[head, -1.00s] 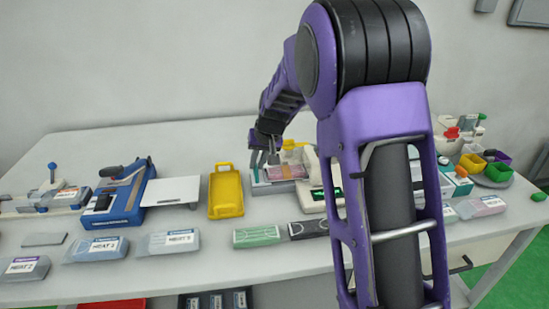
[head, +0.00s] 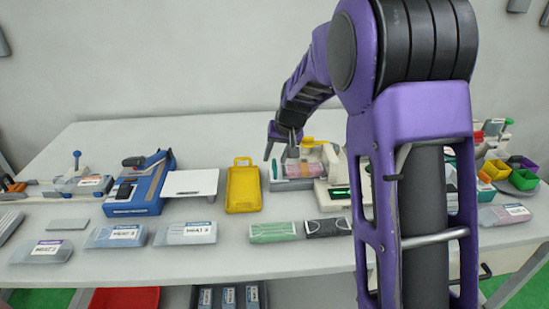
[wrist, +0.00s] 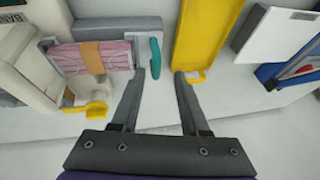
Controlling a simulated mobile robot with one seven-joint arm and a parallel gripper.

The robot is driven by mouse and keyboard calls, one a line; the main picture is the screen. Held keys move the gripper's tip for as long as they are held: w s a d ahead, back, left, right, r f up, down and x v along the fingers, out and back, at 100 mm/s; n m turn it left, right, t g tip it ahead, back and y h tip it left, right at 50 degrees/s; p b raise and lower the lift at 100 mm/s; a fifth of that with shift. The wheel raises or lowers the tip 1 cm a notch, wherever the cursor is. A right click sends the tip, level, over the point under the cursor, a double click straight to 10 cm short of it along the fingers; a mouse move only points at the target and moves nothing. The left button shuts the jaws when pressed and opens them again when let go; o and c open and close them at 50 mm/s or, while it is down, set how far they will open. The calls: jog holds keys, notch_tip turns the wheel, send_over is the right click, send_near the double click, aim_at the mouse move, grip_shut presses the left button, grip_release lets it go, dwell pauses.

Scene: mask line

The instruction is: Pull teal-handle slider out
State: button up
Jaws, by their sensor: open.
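The teal handle (wrist: 155,57) stands at the end of a grey fixture (wrist: 115,28) in the wrist view. In the head view the handle (head: 274,169) shows as a small teal strip at the fixture's left end. A pink bundle (wrist: 112,52) with an orange-brown band lies in the fixture. My gripper (wrist: 160,76) is open and empty. In the wrist view the handle appears between the fingertips, just beyond them, nearer the left finger. In the head view my gripper (head: 282,158) is above the fixture's left end. I cannot tell whether a finger touches the handle.
A yellow tray (head: 232,207) lies left of the fixture, close to the right finger in the wrist view. A cream device with a green display (head: 340,192) stands to the right. A yellow knob (wrist: 97,109) sticks out near the fixture. Green (head: 274,238) and black packs lie in front.

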jog(key=p+v, duration=0.1)
jog(key=v, duration=1.4)
jog(key=shift+r+p, duration=0.4)
jog(key=shift+s, duration=0.15)
